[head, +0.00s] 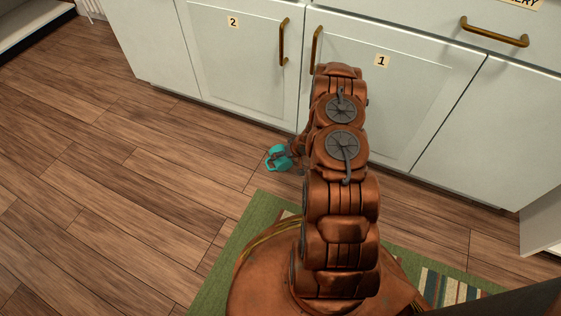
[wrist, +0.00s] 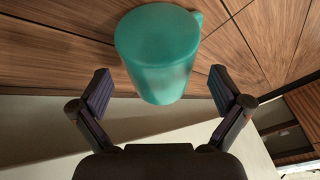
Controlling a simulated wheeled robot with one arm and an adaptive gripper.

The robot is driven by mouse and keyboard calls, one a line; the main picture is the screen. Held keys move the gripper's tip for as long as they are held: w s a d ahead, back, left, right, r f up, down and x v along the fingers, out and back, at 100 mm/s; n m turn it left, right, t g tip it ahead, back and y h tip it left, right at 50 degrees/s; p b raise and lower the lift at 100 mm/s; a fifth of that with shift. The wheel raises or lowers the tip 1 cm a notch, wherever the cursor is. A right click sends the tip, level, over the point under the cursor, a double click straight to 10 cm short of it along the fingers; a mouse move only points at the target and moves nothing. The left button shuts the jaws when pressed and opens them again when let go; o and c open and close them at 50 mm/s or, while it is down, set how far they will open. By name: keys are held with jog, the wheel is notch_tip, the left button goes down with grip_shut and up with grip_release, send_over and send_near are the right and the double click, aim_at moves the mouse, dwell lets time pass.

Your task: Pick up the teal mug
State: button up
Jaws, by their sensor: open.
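The teal mug (head: 279,158) is on the wooden floor in front of the white cabinets, just left of my arm in the head view. In the wrist view the mug (wrist: 158,45) fills the upper middle, with a smooth closed side facing the camera and part of its handle at the upper right. My gripper (wrist: 160,92) is open, with one finger on each side of the mug's lower part in the picture. A gap shows between the mug and each finger. In the head view my gripper is mostly hidden behind my arm.
White cabinet doors labelled 2 (head: 233,60) and 1 (head: 400,85), with brass handles, stand close behind the mug. A green striped rug (head: 238,240) lies under my base. The wooden floor (head: 110,190) to the left is clear.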

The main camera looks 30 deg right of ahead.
jog(key=shift+b+x, duration=0.65)
jog(key=shift+x, duration=1.15)
jog(key=shift+c, duration=0.2)
jog(key=shift+d, duration=0.1)
jog(key=c, duration=1.4)
jog(key=shift+r, duration=0.15)
notch_tip(320, 180, up, 4)
jog(key=p, duration=0.2)
jog(key=shift+p, duration=0.3)
jog(key=s+a+p, duration=0.1)
jog(key=s+a, duration=0.1)
jog(key=s, duration=0.2)
jog(key=s+a+p, duration=0.2)
jog(key=s+a, duration=0.1)
jog(key=s, duration=0.2)
jog(key=s+a+p, duration=0.2)
jog(key=s, duration=0.3)
jog(key=shift+s+a+r, duration=0.1)
jog(key=shift+a+r, duration=0.05)
jog(key=shift+r, duration=0.25)
